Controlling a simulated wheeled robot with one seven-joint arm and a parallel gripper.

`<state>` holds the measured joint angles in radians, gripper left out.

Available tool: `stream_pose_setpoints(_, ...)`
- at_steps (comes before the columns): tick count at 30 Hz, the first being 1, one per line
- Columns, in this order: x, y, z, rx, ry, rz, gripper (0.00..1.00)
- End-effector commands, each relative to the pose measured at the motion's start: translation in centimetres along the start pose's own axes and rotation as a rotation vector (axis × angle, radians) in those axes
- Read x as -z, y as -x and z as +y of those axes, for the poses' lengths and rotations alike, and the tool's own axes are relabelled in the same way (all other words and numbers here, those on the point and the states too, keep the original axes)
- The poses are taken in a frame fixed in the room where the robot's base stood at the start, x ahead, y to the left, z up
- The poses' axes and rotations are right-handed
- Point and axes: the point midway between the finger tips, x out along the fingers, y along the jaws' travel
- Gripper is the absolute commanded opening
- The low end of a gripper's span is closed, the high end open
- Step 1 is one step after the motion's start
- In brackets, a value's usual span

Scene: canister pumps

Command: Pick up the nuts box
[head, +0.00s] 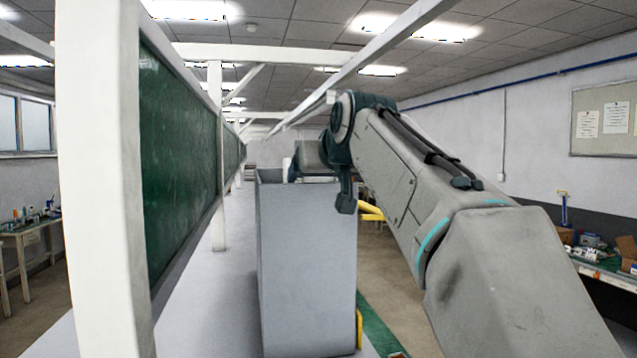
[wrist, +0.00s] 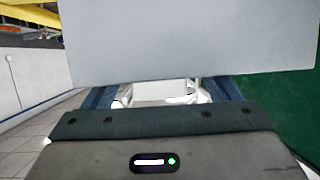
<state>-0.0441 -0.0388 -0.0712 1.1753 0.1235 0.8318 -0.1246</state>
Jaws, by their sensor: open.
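A tall grey box (head: 306,265) with an open top stands in the middle of the head view. No label shows on it, so I cannot tell if it is the nuts box. My arm reaches over from the right, and my gripper is at the box's upper rim, mostly hidden in the head view. In the wrist view my gripper (wrist: 162,92) is open, with a pale shape between its fingers. A flat grey panel (wrist: 190,40) covers the fingertips there. I cannot tell whether they touch anything.
A white post (head: 97,180) and a green board (head: 178,150) stand at the left. A workbench (head: 600,272) with clutter is at the right. Yellow bars (head: 371,212) show behind the box. A pale surface (head: 215,310) left of the box is clear.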

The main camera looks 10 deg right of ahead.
Motion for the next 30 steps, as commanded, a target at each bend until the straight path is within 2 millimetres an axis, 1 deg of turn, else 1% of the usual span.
stream_pose_setpoints(5, 0.6, -2.5, 0.2, -0.002, -0.001, -0.005, 0.82)
stream_pose_setpoints(9, 0.5, -4.3, 0.2, -0.002, -0.001, -0.003, 0.82)
stream_pose_setpoints(12, 0.4, -4.9, 0.2, -0.002, -0.001, -0.002, 0.82)
stream_pose_setpoints(18, 0.3, -5.0, 0.1, 0.000, -0.001, -0.001, 0.82)
stream_pose_setpoints(19, 0.3, -5.0, 0.1, 0.000, 0.000, -0.001, 0.79)
stream_pose_setpoints(20, 0.3, -5.0, 0.1, 0.000, 0.000, -0.001, 0.71)
stream_pose_setpoints(21, 0.3, -5.0, 0.1, 0.000, 0.000, -0.001, 0.60)
stream_pose_setpoints(23, 0.3, -5.0, 0.1, 0.000, -0.001, -0.001, 0.43)
stream_pose_setpoints(24, 0.3, -5.0, 0.1, 0.000, -0.001, -0.001, 0.32)
stream_pose_setpoints(25, 0.3, -5.0, 0.1, 0.000, -0.001, -0.001, 0.25)
stream_pose_setpoints(30, 0.4, -4.9, 0.1, -0.001, -0.001, 0.001, 0.25)
